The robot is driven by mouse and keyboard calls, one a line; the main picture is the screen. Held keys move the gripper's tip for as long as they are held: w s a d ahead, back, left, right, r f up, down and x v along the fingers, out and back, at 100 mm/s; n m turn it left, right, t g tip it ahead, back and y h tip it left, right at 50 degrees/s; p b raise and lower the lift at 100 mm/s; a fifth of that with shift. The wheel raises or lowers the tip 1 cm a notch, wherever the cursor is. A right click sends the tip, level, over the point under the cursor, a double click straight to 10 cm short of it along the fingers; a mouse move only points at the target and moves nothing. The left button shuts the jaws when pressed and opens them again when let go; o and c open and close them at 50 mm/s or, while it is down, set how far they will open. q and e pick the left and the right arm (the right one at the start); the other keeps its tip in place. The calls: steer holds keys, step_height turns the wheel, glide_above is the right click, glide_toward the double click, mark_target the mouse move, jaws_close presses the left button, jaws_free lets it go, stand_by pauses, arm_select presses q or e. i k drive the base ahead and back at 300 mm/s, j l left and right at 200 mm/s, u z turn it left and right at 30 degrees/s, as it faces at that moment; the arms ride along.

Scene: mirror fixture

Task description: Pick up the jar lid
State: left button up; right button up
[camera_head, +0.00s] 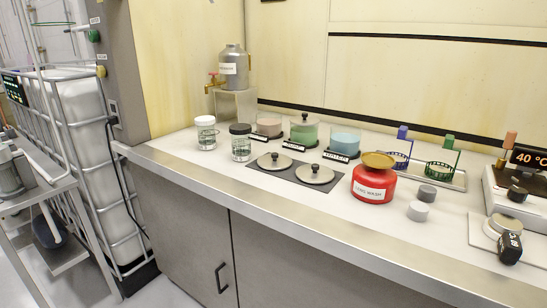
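Two round metal lids with dark knobs, the left lid (274,161) and the right lid (315,175), lie side by side on a dark mat (296,183) on the counter. Behind them stand a brownish jar (268,124), a green jar (303,132) with a dark knob on top, and a blue jar (344,142). The brownish and blue jars show no knob on top. Two small clear jars are to the left, one with a white lid (205,120) and one with a black lid (240,129). Neither of my grippers is in view.
A red container (372,186) with a gold top stands right of the mat. Two grey cylinders (418,212) (427,193), a tray (447,178) with blue and green baskets, and a temperature device (525,190) are farther right. The counter's front strip is clear.

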mark_target(275, 162)
steer(key=i+j, duration=0.25)
steer(key=i+j+z, duration=0.85)
steer(key=j, duration=0.15)
steer(key=k, duration=0.1)
